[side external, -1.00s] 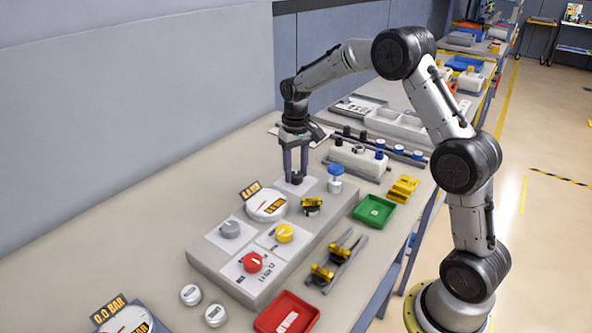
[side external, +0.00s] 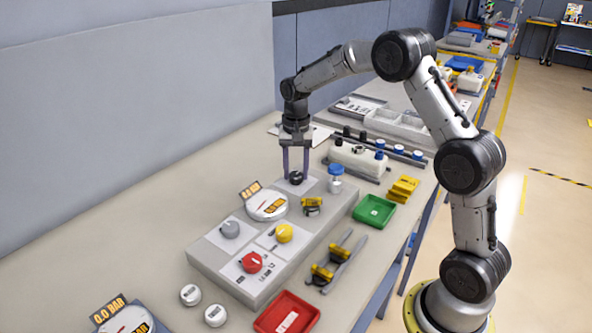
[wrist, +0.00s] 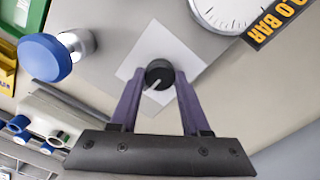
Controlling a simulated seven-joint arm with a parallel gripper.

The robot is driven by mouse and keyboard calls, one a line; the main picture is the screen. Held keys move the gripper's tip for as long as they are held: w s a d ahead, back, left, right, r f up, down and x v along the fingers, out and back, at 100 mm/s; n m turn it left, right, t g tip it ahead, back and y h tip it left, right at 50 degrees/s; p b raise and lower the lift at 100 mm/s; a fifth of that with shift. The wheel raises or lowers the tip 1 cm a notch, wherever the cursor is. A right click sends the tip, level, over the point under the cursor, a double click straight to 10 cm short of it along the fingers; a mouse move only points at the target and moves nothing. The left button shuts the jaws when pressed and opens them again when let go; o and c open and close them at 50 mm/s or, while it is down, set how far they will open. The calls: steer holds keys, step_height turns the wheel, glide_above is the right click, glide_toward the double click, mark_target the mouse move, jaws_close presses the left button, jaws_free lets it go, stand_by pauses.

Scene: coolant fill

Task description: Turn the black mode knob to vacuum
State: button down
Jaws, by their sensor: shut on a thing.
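The black mode knob (side external: 296,178) sits on a white square plate at the far end of the grey panel. In the wrist view the black knob (wrist: 159,74) has a pale pointer line aimed toward the lower left. My gripper (side external: 296,174) points straight down over it, with its two purple fingers on either side of the knob. In the wrist view my gripper (wrist: 158,84) is shut on the knob. Any lettering on the plate is too small or hidden to read.
A blue-capped fitting (side external: 335,172) stands close to the right of the knob. A green tray (side external: 375,211) sits to the right.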

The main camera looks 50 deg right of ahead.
mark_target(296, 174)
steer(key=shift+r, duration=0.1)
stand_by(0.3)
steer(key=shift+c, duration=1.9)
jaws_free()
step_height(296, 174, up, 14)
